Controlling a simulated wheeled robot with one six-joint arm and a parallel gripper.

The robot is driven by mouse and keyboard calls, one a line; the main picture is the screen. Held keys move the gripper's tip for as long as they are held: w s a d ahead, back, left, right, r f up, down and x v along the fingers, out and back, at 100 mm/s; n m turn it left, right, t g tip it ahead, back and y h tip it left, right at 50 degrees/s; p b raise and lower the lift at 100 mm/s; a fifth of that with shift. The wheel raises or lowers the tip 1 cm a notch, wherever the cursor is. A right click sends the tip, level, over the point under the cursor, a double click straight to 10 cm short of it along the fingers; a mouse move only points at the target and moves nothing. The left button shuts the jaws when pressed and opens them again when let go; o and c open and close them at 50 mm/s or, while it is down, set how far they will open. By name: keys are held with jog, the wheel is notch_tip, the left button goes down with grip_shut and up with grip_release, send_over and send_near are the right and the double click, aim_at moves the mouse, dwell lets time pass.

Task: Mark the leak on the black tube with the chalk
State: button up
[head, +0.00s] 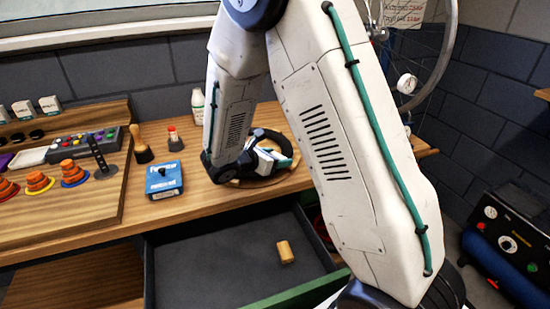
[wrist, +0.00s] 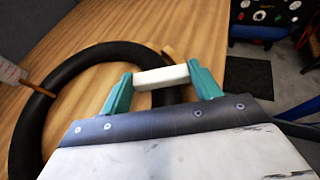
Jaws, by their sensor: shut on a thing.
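The black tube (wrist: 48,92) lies as a ring on the wooden bench in the wrist view. In the head view part of it (head: 284,139) shows behind my arm. My gripper (wrist: 162,80) has teal fingers and is shut on the white chalk (wrist: 161,77), which lies crosswise between the fingertips. The chalk is over the right part of the ring; I cannot tell whether it touches the tube. My gripper's body hides the near part of the ring. I cannot make out the leak in either view.
An open drawer (head: 205,275) below the bench holds a small wooden cylinder (head: 285,251). A blue box (head: 164,180), a wooden-handled tool (head: 142,145) and a white bottle (head: 198,105) stand left of my arm. A bike wheel (head: 447,45) is at the upper right.

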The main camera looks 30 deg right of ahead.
jog(key=shift+a, duration=0.15)
jog(key=shift+s+a+f, duration=0.1)
jog(key=shift+s+a, duration=0.05)
jog(key=shift+a, duration=0.35)
jog(key=shift+s+a, duration=0.15)
jog(key=shift+a, duration=0.35)
jog(key=shift+d, duration=0.2)
jog(key=shift+w+d, duration=0.25)
jog(key=shift+d, duration=0.7)
jog(key=shift+r, duration=0.25)
jog(key=shift+r, duration=3.4)
